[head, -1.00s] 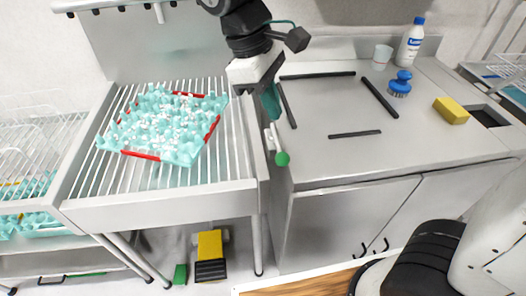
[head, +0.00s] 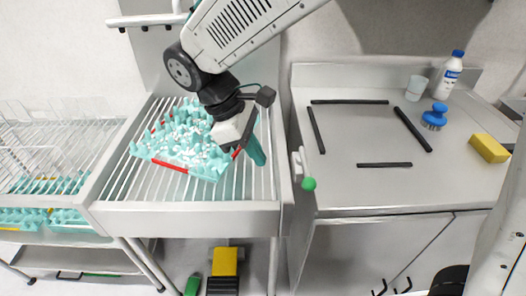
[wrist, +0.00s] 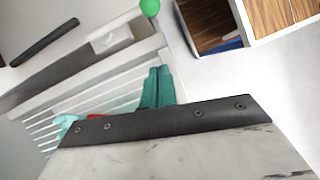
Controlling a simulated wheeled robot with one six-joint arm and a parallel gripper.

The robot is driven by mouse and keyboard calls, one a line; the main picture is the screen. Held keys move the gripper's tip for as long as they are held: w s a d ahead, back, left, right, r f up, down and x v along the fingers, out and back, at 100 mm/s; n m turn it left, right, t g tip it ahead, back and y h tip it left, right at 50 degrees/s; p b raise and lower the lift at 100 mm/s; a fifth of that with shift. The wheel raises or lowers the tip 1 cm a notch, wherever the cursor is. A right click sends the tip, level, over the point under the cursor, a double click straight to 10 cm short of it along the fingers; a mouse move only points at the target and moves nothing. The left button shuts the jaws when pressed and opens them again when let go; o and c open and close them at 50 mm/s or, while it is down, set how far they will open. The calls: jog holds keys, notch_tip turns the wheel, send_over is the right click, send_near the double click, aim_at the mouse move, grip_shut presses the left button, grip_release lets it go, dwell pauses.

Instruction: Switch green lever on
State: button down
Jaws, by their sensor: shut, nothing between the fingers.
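The green lever is a round green knob (head: 309,184) on a pale lever arm (head: 298,164), mounted between the slatted rack and the counter. In the wrist view the green knob (wrist: 150,7) is at the top edge, beyond the fingertips. My gripper (head: 259,159) has teal fingers and hangs over the right part of the slatted rack, left of the lever and apart from it. In the wrist view my gripper (wrist: 159,70) shows its two fingers side by side, closed, with nothing between them.
A teal egg tray (head: 209,172) with red edging lies on the slatted rack (head: 116,187), just left of my gripper. The counter (head: 360,190) holds black bars, a blue brush (head: 435,118), a cup (head: 417,88), a bottle (head: 448,76) and a yellow sponge (head: 489,148). A yellow pedal (head: 224,262) is below.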

aim_at(305, 166)
jog(key=x, duration=0.7)
jog(key=shift+d+f, duration=0.15)
jog(key=shift+f, duration=0.05)
jog(key=d, duration=0.2)
jog(key=shift+s+d+r, duration=0.3)
jog(key=shift+s+r, duration=0.05)
jog(key=shift+r, duration=0.05)
jog(key=shift+s+d+r, duration=0.1)
jog(key=shift+d, duration=0.5)
